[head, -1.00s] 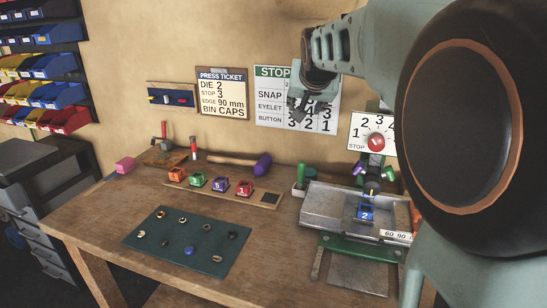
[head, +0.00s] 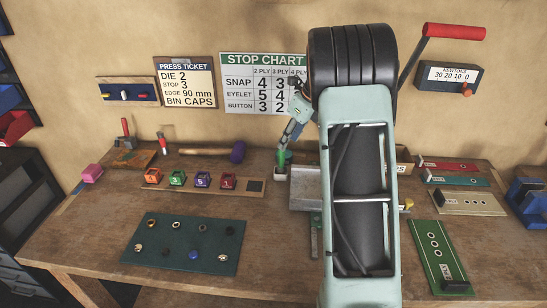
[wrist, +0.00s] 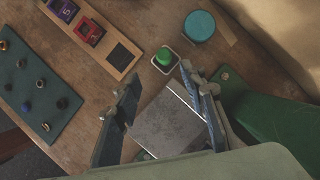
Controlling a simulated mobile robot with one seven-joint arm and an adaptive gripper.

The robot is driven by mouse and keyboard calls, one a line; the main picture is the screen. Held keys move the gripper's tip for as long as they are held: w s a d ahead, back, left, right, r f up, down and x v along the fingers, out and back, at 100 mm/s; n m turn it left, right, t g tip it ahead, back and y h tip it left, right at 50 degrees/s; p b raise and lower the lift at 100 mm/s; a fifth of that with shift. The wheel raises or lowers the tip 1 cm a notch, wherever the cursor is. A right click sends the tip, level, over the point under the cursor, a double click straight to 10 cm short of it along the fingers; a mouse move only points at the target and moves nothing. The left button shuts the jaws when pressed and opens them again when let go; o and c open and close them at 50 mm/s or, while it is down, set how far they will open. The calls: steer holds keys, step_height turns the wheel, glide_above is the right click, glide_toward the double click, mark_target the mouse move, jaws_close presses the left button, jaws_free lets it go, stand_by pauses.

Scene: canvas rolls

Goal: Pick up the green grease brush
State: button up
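The green grease brush (head: 282,156) stands upright in a small pale holder (head: 280,173) beside the press's metal plate, on the workbench. In the wrist view I look down on the brush's rounded green top (wrist: 163,56), inside the square white-rimmed holder (wrist: 154,66). My gripper (wrist: 160,74) is open and empty, its two fingers apart over the grey plate, with the brush just beyond the fingertips. In the head view my gripper (head: 290,133) is just above the brush. My arm hides most of the press.
The grey metal plate (wrist: 168,122) lies below the fingers. A die rack (head: 240,187) with several coloured blocks and a green mat (head: 211,257) with small parts lie left. A purple-headed mallet (head: 237,152) lies behind. Coloured gauges (head: 447,166) lie right.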

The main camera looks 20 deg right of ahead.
mark_target(281, 157)
steer(key=x, duration=0.5)
steer(key=shift+f, duration=0.2)
steer(key=shift+w+d+p+x, duration=0.15)
steer(key=shift+p+x, duration=0.25)
steer(key=shift+x, duration=0.95)
steer(key=shift+w+d+p+x, duration=0.15)
steer(key=shift+p+x, duration=0.25)
steer(key=shift+x, duration=1)
steer(key=shift+c, duration=0.4)
jaws_close()
